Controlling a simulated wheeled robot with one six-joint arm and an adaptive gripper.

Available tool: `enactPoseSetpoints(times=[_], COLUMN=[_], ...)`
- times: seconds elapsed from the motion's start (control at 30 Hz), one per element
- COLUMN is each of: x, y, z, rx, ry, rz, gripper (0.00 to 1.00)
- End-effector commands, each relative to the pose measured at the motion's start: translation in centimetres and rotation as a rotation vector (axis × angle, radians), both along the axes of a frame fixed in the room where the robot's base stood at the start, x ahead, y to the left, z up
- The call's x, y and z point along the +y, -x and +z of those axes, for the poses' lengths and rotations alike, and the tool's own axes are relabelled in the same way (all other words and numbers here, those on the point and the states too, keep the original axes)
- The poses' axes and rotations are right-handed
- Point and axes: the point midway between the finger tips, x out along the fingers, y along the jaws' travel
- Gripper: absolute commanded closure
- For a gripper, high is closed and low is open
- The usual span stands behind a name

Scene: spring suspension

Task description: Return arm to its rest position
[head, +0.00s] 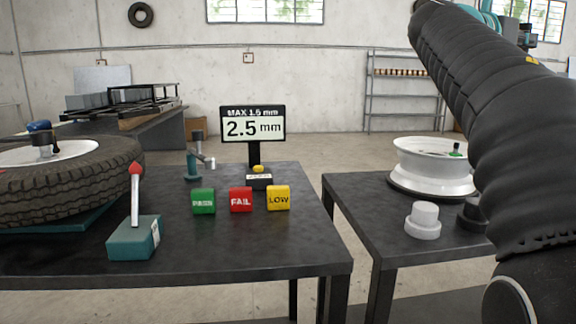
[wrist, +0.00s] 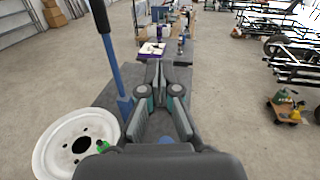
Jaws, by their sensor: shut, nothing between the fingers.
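My gripper (wrist: 163,88) shows in the wrist view with its fingers together and nothing between them. It is above and beyond the dark tables, apart from any object. In the head view my arm in its black sleeve fills the right side, and the gripper itself is not visible there.
A white wheel rim (head: 433,168) lies on the right table (head: 372,205), with a white knob (head: 423,220) in front. The left table (head: 265,246) holds a tyre (head: 75,187), a teal lever box (head: 135,238), green (head: 203,201), red (head: 241,199) and yellow (head: 278,197) blocks, and a "2.5 mm" display (head: 254,128).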

Motion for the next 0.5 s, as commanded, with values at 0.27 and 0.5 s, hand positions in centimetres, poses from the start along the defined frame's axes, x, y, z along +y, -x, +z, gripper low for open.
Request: enactPoseSetpoints(times=[0.27, 0.5], x=[2.5, 7.3], y=[0.5, 2.5], z=[-5.4, -14.6], rx=[-0.189, -0.465], ry=[-0.232, -0.628], rz=[0.094, 0.135], gripper=[1.00, 1.00])
